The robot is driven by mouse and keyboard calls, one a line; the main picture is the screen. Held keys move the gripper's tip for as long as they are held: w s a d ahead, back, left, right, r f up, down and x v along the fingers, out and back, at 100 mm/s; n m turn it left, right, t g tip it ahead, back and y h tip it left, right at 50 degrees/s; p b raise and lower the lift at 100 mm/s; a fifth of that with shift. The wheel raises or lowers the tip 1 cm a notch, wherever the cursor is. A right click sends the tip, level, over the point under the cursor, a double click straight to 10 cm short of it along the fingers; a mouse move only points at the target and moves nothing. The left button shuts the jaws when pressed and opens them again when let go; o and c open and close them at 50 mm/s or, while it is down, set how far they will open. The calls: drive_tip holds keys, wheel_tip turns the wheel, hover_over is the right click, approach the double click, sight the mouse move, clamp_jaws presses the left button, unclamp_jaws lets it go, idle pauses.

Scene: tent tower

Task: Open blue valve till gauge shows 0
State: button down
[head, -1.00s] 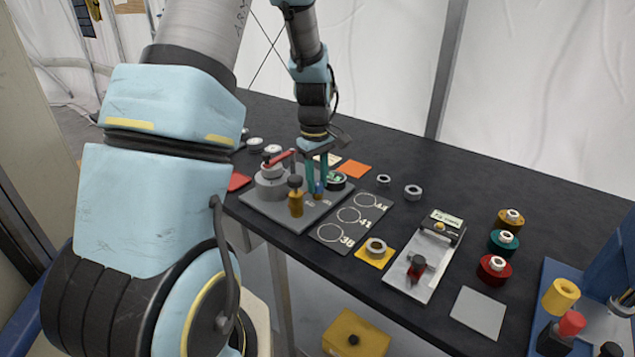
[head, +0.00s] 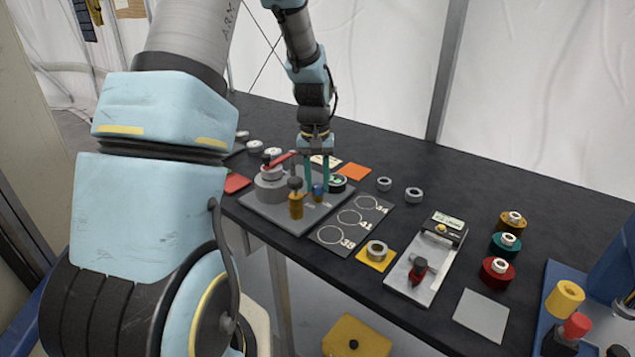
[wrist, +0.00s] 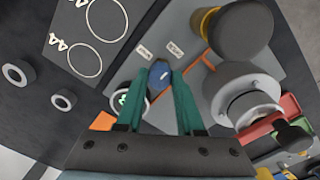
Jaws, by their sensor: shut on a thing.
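The blue valve (head: 318,191) stands on a grey plate (head: 262,212) on the table. My gripper (wrist: 161,75) points down at it with two green fingers, one on each side. In the wrist view the fingertips are closed on the blue valve knob (wrist: 160,72). A round gauge with a green mark (head: 338,182) sits just beside the valve. In the wrist view the gauge (wrist: 124,100) is partly hidden by the left finger, and its reading is too small to tell.
A brown-yellow valve with a dark knob (head: 296,201) and a grey cylinder with a red lever (head: 270,186) stand close by on the plate. A black panel with numbered circles (head: 348,222) lies to the right. White tent walls are behind the table.

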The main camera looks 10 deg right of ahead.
sight(316, 185)
drive_tip(key=shift+m, duration=0.3)
drive_tip(key=c, duration=0.5)
unclamp_jaws()
drive_tip(key=shift+c, duration=0.2)
drive_tip(key=shift+r, duration=0.1)
wheel_tip(316, 185, up, 11)
drive_tip(key=b, duration=0.2)
drive_tip(key=shift+a+f, duration=0.2)
